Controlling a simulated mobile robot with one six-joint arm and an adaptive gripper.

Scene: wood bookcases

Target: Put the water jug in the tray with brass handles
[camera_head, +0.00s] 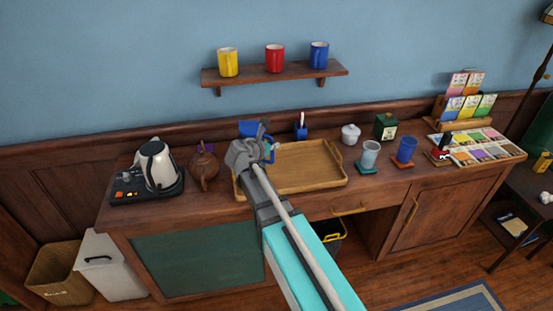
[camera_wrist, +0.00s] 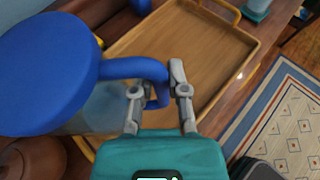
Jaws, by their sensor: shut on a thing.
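The water jug has a blue lid (camera_wrist: 42,75), a blue handle (camera_wrist: 135,68) and a clear body (camera_wrist: 100,110). My gripper (camera_wrist: 160,88) is shut on the jug's handle. In the head view the jug (camera_head: 248,128) is mostly hidden behind my gripper (camera_head: 262,143), at the left end of the tray. The wooden tray with brass handles (camera_head: 318,178) lies on the sideboard; it also shows in the wrist view (camera_wrist: 205,45). The jug overlaps the tray's left side in both views; I cannot tell its height above it.
A brown teapot (camera_head: 204,167) stands close left of the tray, with a kettle (camera_head: 157,165) beyond it. A glass (camera_head: 370,155) and a blue cup (camera_head: 406,149) stand to the right. A white pot (camera_head: 350,134) is behind. The tray's visible floor is bare.

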